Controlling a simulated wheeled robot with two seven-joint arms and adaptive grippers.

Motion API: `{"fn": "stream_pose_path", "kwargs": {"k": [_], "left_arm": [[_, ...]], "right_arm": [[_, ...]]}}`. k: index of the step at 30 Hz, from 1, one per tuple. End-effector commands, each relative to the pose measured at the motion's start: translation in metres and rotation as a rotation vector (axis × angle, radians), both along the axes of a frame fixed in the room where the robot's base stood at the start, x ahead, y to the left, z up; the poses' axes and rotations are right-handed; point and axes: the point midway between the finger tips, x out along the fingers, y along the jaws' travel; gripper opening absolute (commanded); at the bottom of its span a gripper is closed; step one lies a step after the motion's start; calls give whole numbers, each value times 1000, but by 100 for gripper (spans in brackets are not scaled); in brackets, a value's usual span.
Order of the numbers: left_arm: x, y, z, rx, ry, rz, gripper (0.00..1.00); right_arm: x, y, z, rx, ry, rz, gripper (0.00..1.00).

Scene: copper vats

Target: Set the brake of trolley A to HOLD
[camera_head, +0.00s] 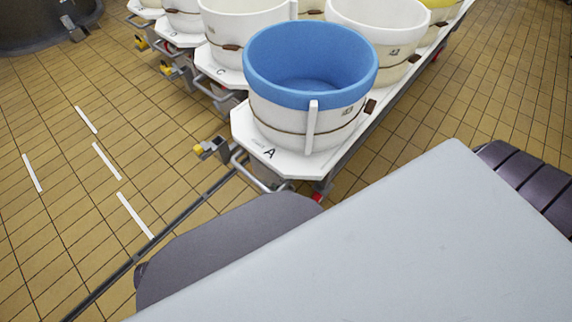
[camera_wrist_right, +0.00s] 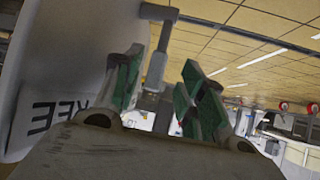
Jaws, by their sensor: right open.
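Trolley A (camera_head: 282,163) stands in the middle of the head view, a white platform with a black letter A on its front corner. A yellow-ended fitting (camera_head: 207,148) sticks out at its front left; I cannot tell if it is the brake. My right gripper (camera_wrist_right: 163,62) is open in the right wrist view, with green pads on its fingers. A grey bar with a crosspiece (camera_wrist_right: 157,68) shows between and beyond the fingers; I cannot tell whether they touch it. No HOLD marking is readable. Neither gripper shows in the head view.
A blue-lined white tub (camera_head: 310,65) stands on trolley A. Trolley C (camera_head: 222,72) and others with tubs stand behind. A pale panel with partial lettering (camera_wrist_right: 50,112) fills the wrist view's left. Tiled floor (camera_head: 60,150) at left is open, with white stripes and a dark rail.

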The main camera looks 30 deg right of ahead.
Motion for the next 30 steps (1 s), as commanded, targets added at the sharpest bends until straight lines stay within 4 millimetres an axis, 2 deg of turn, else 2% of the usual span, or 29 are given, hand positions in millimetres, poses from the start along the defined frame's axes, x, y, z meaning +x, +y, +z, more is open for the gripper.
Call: {"fn": "stream_pose_path", "kwargs": {"k": [21,30], "left_arm": [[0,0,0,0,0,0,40],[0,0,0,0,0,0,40]], "right_arm": [[-76,-11,0,0,0,0,41],[-97,-15,1,-1,-2,1,41]]}}
